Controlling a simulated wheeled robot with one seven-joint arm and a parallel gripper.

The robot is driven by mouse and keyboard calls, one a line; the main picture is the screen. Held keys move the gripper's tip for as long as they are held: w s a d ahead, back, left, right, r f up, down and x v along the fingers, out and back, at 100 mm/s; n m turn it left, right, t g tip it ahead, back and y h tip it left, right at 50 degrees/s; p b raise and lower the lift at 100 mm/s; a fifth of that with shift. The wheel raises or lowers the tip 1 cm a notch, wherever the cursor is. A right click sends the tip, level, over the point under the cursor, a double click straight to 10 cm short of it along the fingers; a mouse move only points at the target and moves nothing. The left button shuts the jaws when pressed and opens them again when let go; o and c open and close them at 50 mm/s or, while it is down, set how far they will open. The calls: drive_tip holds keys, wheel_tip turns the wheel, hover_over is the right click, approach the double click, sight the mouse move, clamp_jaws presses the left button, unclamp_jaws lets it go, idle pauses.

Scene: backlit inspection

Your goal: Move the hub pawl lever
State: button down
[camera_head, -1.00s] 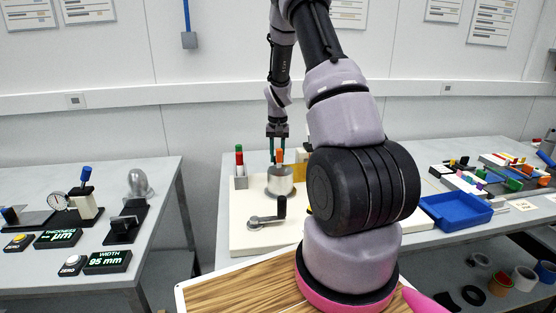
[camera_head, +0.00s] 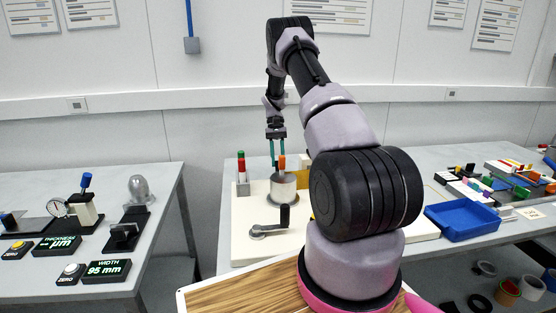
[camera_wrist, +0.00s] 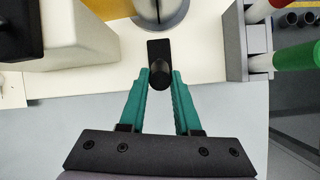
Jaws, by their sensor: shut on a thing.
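The pawl lever shows in the wrist view as a short black bar with a rounded black knob (camera_wrist: 160,76), beside the foot of the silver hub (camera_wrist: 160,14). My gripper (camera_wrist: 160,78) has its two teal fingertips on either side of this knob, shut on it. In the head view my gripper (camera_head: 275,162) points down just behind the hub (camera_head: 283,188), which has an orange peg on top. The lever is hidden there behind the hub.
A crank with a black handle (camera_head: 284,216) stands in front of the hub on the white board (camera_head: 245,245). A grey holder (camera_head: 242,189) with red and green pieces is close on the left. A blue tray (camera_head: 462,232) lies to the right.

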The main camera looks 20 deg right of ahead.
idle(0.3)
drive_tip(key=c, duration=0.6)
unclamp_jaws()
drive_tip(key=v, duration=1)
drive_tip(key=shift+r, duration=0.35)
drive_tip(key=shift+w+d, duration=0.1)
drive_tip(key=shift+w, duration=0.05)
